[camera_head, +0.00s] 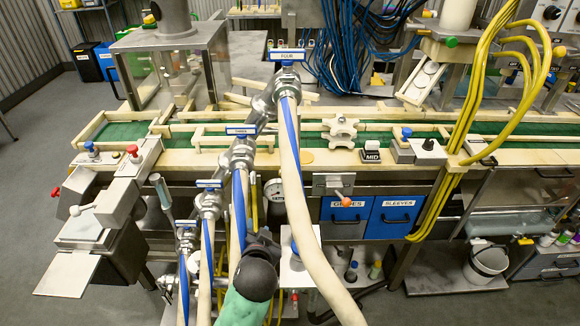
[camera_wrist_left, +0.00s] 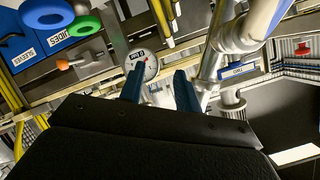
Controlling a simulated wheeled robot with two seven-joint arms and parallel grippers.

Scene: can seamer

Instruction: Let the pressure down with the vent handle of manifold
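The manifold (camera_head: 262,103) is a slanting metal pipe with several valves and hoses. Its blue handles carry white labels: one at the top (camera_head: 286,55), one lower (camera_head: 241,130), another below that (camera_head: 209,183) and a small one at the bottom (camera_head: 186,222). I cannot tell which is the vent handle. A round pressure gauge (camera_head: 274,190) is right of the pipe; it also shows in the left wrist view (camera_wrist_left: 147,65), beyond my left gripper (camera_wrist_left: 160,85). Its blue fingers are apart and empty. In the head view my black wrist hides the fingers. My right gripper is out of view.
Thick hoses (camera_head: 305,210) hang close to my left wrist. Blue drawers (camera_head: 346,216) and an orange knob (camera_head: 348,201) are to the right. A green-belted conveyor (camera_head: 380,132) runs behind. A white bucket (camera_head: 488,263) stands at lower right.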

